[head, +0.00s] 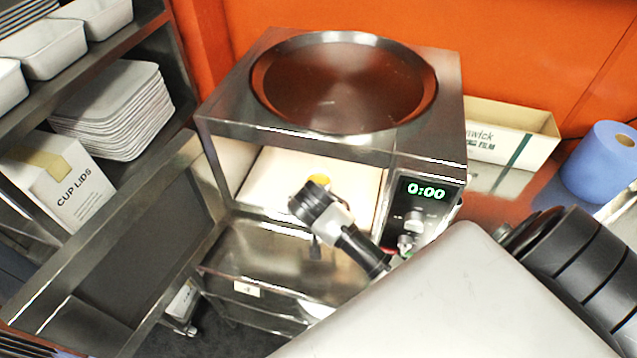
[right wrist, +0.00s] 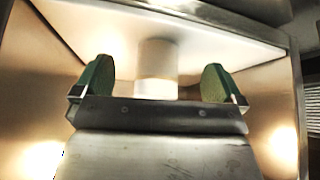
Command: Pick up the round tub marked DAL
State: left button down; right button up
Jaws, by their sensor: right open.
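A microwave (head: 428,160) stands on a steel counter with its door (head: 110,255) swung open to the left. In the head view a small yellow patch (head: 319,180) shows inside, just behind my right gripper, which hides the rest. In the right wrist view a pale round tub (right wrist: 157,72) stands inside the lit cavity; no DAL marking can be read. My right gripper (right wrist: 157,85) is open inside the microwave, its green fingers on either side of the tub in the picture. I cannot tell if they touch it. My left gripper is not in view.
A wide brown round dish (head: 345,85) sits on the microwave. A film box (head: 510,130) and a blue roll (head: 603,160) stand at the right. Shelves at the left hold white trays (head: 110,105) and a CUP LIDS box (head: 62,180). The cavity walls are close around my right gripper.

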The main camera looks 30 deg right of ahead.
jog(key=shift+w+d, duration=0.55)
jog(key=shift+w, duration=0.15)
jog(key=w+d+p, duration=0.1)
jog(key=w, duration=0.1)
jog(key=w+d+p, duration=0.1)
jog(key=w+d, duration=0.1)
jog(key=shift+w+d, duration=0.2)
jog(key=shift+d, duration=0.05)
jog(key=shift+w+d+f, duration=0.15)
jog(key=shift+f, duration=0.35)
jog(key=shift+c, duration=0.6)
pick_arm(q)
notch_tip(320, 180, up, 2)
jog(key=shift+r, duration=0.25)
pick_arm(e)
jog(key=c, duration=1)
